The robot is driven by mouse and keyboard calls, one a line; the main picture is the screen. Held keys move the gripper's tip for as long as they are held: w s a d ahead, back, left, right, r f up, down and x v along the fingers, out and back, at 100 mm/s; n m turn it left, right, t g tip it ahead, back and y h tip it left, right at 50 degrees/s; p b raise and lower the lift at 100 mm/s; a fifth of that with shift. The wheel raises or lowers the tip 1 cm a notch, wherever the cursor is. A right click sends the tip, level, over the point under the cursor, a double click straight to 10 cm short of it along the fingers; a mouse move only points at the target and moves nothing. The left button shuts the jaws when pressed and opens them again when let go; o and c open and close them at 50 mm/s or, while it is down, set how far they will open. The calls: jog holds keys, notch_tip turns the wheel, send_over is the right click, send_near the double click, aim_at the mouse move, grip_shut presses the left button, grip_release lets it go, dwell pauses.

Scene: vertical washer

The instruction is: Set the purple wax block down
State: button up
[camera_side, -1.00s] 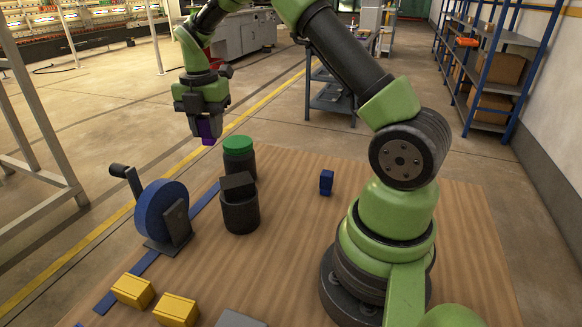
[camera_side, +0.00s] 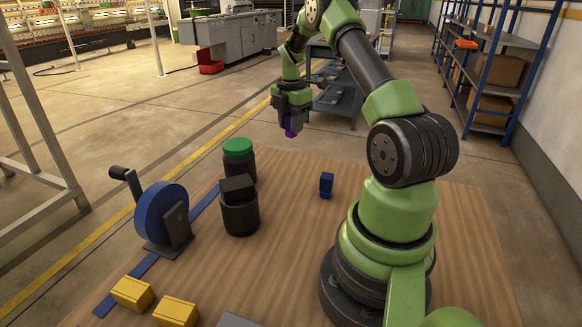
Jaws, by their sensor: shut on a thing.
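The purple wax block (camera_side: 290,131) is held at the tip of my gripper (camera_side: 290,122), pointing down. The block is mostly hidden by the fingers, with only its lower part showing. My gripper is shut on it and hangs in the air near the far edge of the wooden table (camera_side: 300,240). It appears above and to the left of a small blue block and to the right of a green-lidded jar.
The small blue block (camera_side: 326,184) stands on the table. The green-lidded jar (camera_side: 239,160) and a black cup with a dark block (camera_side: 239,208) stand left of it. A blue wheel with a crank (camera_side: 162,222) and two yellow blocks (camera_side: 133,292) are further left. The table's middle is clear.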

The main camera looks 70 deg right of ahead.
notch_tip(320, 180, down, 10)
jog(key=shift+r, duration=0.1)
dwell(0.4)
jog(key=o, duration=0.9)
